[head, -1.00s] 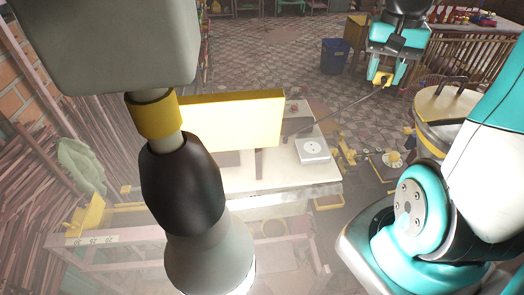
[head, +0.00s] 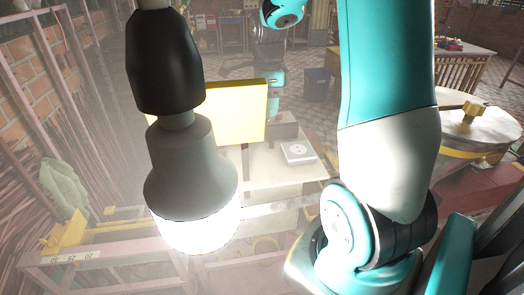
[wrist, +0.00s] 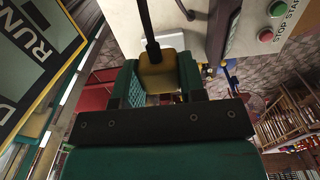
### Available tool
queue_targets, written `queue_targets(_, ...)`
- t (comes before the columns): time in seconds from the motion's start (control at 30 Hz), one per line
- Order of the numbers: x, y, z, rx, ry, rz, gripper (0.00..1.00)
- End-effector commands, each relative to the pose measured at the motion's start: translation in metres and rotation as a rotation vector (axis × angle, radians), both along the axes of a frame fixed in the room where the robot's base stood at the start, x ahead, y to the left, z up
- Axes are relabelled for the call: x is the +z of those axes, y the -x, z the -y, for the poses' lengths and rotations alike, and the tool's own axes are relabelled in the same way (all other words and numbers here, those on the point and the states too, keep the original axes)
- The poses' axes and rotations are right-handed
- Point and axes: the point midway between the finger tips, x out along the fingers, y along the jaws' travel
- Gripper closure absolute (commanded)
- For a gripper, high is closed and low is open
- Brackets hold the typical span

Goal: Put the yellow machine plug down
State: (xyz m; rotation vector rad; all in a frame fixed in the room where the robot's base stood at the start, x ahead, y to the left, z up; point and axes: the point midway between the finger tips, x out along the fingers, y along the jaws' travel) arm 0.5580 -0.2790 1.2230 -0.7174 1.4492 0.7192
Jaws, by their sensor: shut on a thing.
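The yellow machine plug (wrist: 160,75) is between the teal fingers of my gripper (wrist: 161,68) in the wrist view. The fingers are shut on it, and its black cable (wrist: 148,22) runs up out of the picture. In the head view my gripper (head: 276,80) is beyond the worktable, just right of the yellow panel. I cannot make out the plug clearly there. A white socket box (head: 298,152) lies on the light tabletop (head: 262,172), nearer the camera than my gripper.
A dark box (head: 284,126) stands on the table behind the socket. The yellow panel (head: 235,112) rises beside it. The wrist view shows a green button (wrist: 278,9) and a red button (wrist: 265,35) on a pale surface. A large hanging lamp (head: 192,175) blocks the left foreground.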

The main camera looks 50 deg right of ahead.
Motion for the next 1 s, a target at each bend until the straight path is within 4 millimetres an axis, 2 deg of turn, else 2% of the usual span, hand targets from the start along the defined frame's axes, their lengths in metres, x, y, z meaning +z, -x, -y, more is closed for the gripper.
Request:
queue_targets(0.2, -0.059, 0.001, -0.002, 0.003, -0.003, -0.006, 1.0)
queue_targets(0.33, -0.084, 0.0, -0.001, 0.004, -0.002, -0.004, 1.0)
queue_targets(0.53, -0.102, 0.0, -0.001, 0.004, -0.001, -0.002, 1.0)
queue_targets(0.73, -0.13, 0.0, -0.001, 0.004, -0.001, -0.002, 1.0)
queue_targets(1.0, -0.134, -0.001, -0.001, 0.004, 0.001, 0.002, 1.0)
